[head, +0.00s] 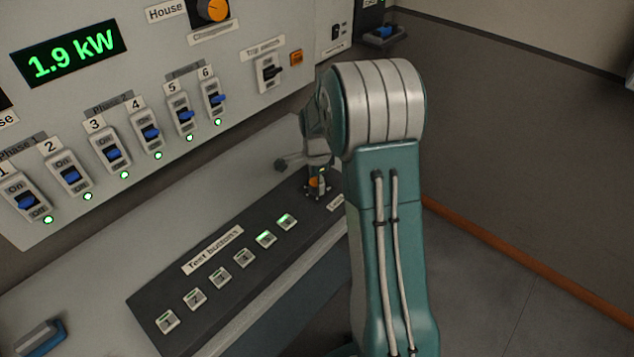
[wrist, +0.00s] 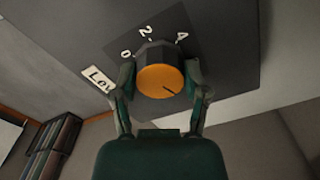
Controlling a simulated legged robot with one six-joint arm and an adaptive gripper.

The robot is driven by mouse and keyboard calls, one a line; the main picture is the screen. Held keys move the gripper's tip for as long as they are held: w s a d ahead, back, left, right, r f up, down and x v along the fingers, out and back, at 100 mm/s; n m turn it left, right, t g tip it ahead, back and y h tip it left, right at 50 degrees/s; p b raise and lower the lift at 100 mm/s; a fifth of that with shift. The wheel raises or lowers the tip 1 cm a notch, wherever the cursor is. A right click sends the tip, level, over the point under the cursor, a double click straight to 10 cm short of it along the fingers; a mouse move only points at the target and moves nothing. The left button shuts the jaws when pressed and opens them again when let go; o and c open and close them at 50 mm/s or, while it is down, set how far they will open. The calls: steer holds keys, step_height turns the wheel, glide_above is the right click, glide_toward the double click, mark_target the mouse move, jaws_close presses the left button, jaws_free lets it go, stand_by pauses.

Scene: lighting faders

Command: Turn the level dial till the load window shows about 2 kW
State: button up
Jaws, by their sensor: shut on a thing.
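The load window (head: 71,53) reads 1.9 kW in green digits at the upper left of the head view. The level dial (wrist: 160,82) is a dark knob with an orange cap and a short dark line towards its lower right in the wrist view. Its plate shows a 0, a 2 and a partly legible mark. In the head view the dial (head: 314,183) is small and partly hidden by my gripper (head: 318,186). In the wrist view my gripper (wrist: 160,75) has one finger on each side of the knob, shut on it. The "Level" label (wrist: 98,79) is partly covered.
A row of numbered breakers (head: 112,153) with blue levers and lit green lamps lines the upright panel. Numbered test buttons (head: 220,278) lie left of the dial, some lit green. An orange House knob (head: 212,9) is above.

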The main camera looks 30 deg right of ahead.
mark_target(316, 181)
steer(key=o, duration=1.2)
steer(key=shift+a+f, duration=0.1)
steer(key=shift+f, duration=0.05)
steer(key=shift+c, duration=0.2)
steer(key=shift+w, duration=0.1)
step_height(316, 181, up, 12)
steer(key=s+a+r+n+t, duration=0.2)
steer(key=s+a+r+n, duration=0.45)
steer(key=s, duration=0.25)
steer(key=s+a+r+n+t, duration=0.2)
steer(key=s+a+r+n, duration=0.3)
steer(key=s+n, duration=0.3)
steer(key=s+a+f+n+t, duration=0.1)
steer(key=s+a+n, duration=0.2)
steer(key=s, duration=0.5)
steer(key=shift+s+f+n+t, duration=0.3)
steer(key=shift+f+n, duration=0.1)
steer(key=shift+n, duration=0.45)
